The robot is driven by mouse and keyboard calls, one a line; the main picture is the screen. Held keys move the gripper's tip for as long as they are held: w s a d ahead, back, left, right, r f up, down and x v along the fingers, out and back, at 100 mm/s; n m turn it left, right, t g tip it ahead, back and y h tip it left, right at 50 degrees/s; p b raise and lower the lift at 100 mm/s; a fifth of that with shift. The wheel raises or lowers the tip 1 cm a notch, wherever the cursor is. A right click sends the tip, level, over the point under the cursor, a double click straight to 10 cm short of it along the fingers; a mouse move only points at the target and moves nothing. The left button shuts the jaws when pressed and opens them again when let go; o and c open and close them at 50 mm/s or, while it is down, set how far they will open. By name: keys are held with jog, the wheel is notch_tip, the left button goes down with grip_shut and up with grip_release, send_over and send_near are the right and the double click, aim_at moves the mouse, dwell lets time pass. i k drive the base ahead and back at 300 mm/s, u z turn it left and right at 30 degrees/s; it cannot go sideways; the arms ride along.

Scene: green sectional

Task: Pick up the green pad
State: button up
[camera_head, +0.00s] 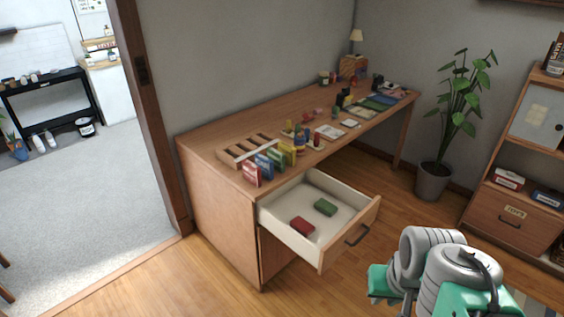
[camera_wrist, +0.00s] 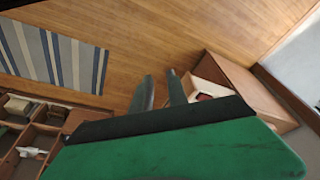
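The green pad (camera_head: 325,207) is a small block lying flat in the open drawer (camera_head: 349,239) of the wooden desk. A red pad (camera_head: 302,226) lies nearer the drawer's front left, apart from the green one. In the wrist view, my gripper (camera_wrist: 160,74) shows two dark fingers with a gap between them and nothing held. It is away from the drawer. The drawer also shows in the wrist view to the right of the fingers, with a bit of the red pad (camera_wrist: 205,97); the green pad cannot be made out there. In the head view, the fingers are hidden.
The desk (camera_head: 213,188) carries a wooden rack (camera_head: 235,155), coloured boxes and small items. A potted plant (camera_head: 433,182) and a shelf cabinet (camera_head: 510,212) stand at the right. Wooden floor is clear before the drawer. A striped rug (camera_wrist: 60,58) shows in the wrist view.

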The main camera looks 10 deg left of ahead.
aim_at(325, 207)
jog(key=u, duration=0.6)
jog(key=i, duration=0.55)
jog(key=u, duration=0.65)
jog(key=i, duration=1.25)
jog(key=z, duration=0.7)
